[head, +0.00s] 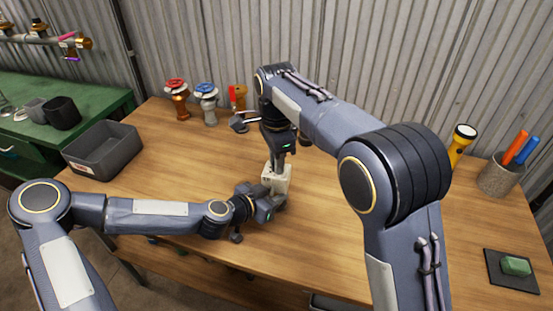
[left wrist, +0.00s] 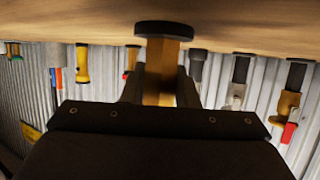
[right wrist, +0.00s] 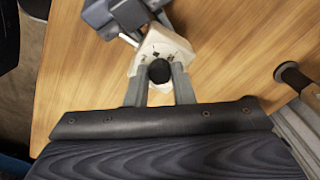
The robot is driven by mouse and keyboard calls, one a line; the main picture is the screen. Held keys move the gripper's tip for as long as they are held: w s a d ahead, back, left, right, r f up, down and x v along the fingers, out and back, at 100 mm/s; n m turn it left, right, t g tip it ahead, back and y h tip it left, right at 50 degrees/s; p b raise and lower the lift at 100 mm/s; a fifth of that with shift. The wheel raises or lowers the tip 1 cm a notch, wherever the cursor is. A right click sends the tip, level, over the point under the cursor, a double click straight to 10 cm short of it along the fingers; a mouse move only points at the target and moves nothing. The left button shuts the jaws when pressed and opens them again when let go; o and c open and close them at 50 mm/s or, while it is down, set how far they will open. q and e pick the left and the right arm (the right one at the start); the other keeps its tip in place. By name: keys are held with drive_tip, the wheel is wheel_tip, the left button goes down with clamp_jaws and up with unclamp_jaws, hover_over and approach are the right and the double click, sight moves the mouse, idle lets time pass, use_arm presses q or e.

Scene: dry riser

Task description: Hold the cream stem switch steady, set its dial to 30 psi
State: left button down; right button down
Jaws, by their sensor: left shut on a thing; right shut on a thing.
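The cream stem switch (head: 278,179) stands near the middle of the wooden table. My left gripper (head: 268,204) comes in low from the left and is shut on it. In the left wrist view, a brass-coloured stem (left wrist: 160,85) with a black round base (left wrist: 163,30) is between its fingers. My right gripper (head: 278,158) reaches down from above. In the right wrist view, its fingers are shut on a dark round knob, the dial (right wrist: 159,72), on top of the cream body (right wrist: 165,45). The dial's markings and setting cannot be read.
A grey bin (head: 105,157) stands at the table's left. Red-topped (head: 176,88) and blue-topped (head: 206,92) valves stand at the back. A yellow flashlight (head: 461,143), a pen cup (head: 499,176) and a green block (head: 516,265) are at the right.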

idle(0.4)
drive_tip(key=c, duration=1.2)
unclamp_jaws()
drive_tip(key=shift+c, duration=0.2)
drive_tip(key=shift+r, duration=0.1)
wheel_tip(320, 180, up, 12)
use_arm(q)
drive_tip(key=c, duration=1)
unclamp_jaws()
drive_tip(key=shift+c, duration=0.2)
